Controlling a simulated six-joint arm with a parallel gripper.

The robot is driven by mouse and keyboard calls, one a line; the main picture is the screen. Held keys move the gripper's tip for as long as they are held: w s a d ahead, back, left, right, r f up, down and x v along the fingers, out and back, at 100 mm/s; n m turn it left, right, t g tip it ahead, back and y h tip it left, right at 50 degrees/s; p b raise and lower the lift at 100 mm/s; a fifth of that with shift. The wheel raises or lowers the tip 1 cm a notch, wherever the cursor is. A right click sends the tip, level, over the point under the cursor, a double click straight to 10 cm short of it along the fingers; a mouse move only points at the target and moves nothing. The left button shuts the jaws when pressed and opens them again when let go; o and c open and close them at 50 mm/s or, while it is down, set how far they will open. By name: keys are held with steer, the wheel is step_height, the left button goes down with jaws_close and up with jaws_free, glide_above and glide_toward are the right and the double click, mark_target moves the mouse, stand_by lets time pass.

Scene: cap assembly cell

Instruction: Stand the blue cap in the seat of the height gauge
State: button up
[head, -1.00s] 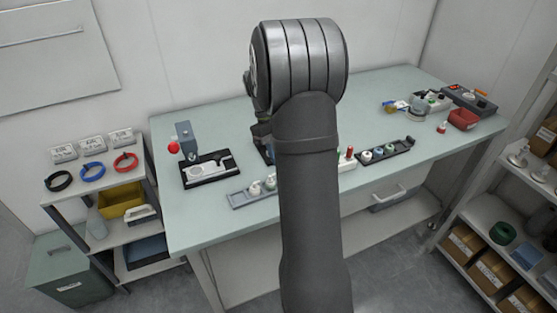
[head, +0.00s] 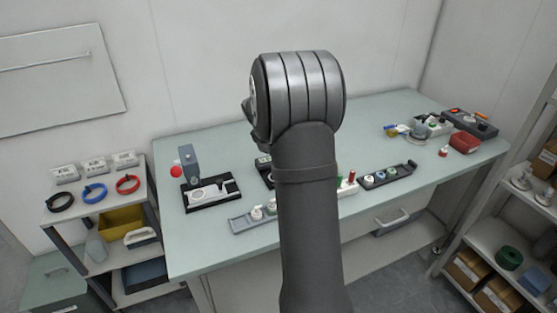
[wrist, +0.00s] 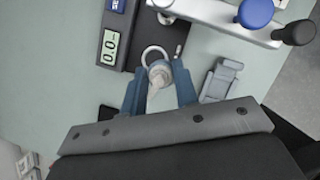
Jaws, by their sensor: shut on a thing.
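The height gauge (wrist: 120,28) has a dark base and a display reading about 0.0. Its pale ring-shaped seat (wrist: 153,53) lies just beyond the fingertips. The held cap overlaps the ring's near edge in the picture; I cannot tell whether they touch.
In the wrist view, a white bar (wrist: 225,22) with blue and black knobs stands close at the upper right, and a grey fixture (wrist: 219,80) lies right of the fingers. A dark tray (head: 406,169) of caps and a red-ball press (head: 189,165) flank my arm.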

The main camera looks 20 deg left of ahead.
steer(key=shift+w+a+f+n+y, duration=0.25)
steer(key=shift+f+n, duration=0.3)
steer(key=shift+f, duration=0.55)
steer(key=shift+w+a+f+n+y, duration=0.25)
steer(key=shift+f+n, duration=0.25)
steer(key=shift+f, duration=0.55)
steer(key=shift+w+a+f+n+y, duration=0.15)
steer(key=shift+w+f+n, duration=0.3)
steer(key=shift+f, duration=0.65)
steer(key=shift+s+f, duration=0.15)
steer(key=shift+f, duration=0.05)
steer(key=shift+f, duration=0.35)
steer(key=shift+f, duration=0.1)
steer(key=o, duration=0.8)
steer(key=shift+c, duration=0.2)
